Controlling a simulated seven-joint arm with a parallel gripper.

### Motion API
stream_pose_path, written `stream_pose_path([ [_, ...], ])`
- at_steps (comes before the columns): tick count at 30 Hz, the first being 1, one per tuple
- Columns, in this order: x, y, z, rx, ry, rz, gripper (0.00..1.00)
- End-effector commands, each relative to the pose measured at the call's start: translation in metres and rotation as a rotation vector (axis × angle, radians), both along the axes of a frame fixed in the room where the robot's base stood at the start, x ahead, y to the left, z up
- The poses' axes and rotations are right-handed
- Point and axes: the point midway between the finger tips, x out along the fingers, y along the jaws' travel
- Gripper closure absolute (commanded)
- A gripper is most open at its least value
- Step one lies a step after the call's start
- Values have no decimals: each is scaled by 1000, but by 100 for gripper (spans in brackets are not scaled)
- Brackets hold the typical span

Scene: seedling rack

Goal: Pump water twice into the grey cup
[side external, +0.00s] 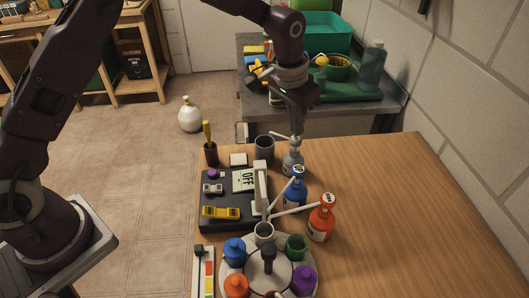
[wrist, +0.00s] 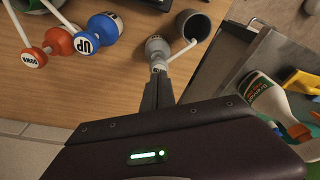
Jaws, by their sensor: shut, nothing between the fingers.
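The grey pump bottle (side external: 292,164) stands on the wooden table at the back of a row of pump bottles. The grey cup (side external: 264,148) stands to its left. In the wrist view the white spout of the grey pump (wrist: 157,48) reaches to the mouth of the grey cup (wrist: 194,24). The cup's inside is dark, and I cannot tell whether it holds water. My gripper (side external: 296,133) is shut and empty, pointing down just over the grey pump's head. In the wrist view my gripper's fingertips (wrist: 158,74) are at the pump head; I cannot tell whether they touch.
A blue pump bottle (side external: 295,190) and an orange-red one (side external: 321,222) stand in front, with long white spouts. A black panel (side external: 232,214) and a round carousel (side external: 232,275) with coloured pots lie to the left. The table's right side is clear.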

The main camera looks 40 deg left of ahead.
Motion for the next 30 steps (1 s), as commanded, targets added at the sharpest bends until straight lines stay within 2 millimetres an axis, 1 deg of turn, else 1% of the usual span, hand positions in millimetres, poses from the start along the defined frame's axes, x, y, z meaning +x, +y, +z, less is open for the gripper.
stream_pose_path([
  [14,0,0,-1,0,0,0,100],
  [30,0,0,-20,0,0,-1,100],
])
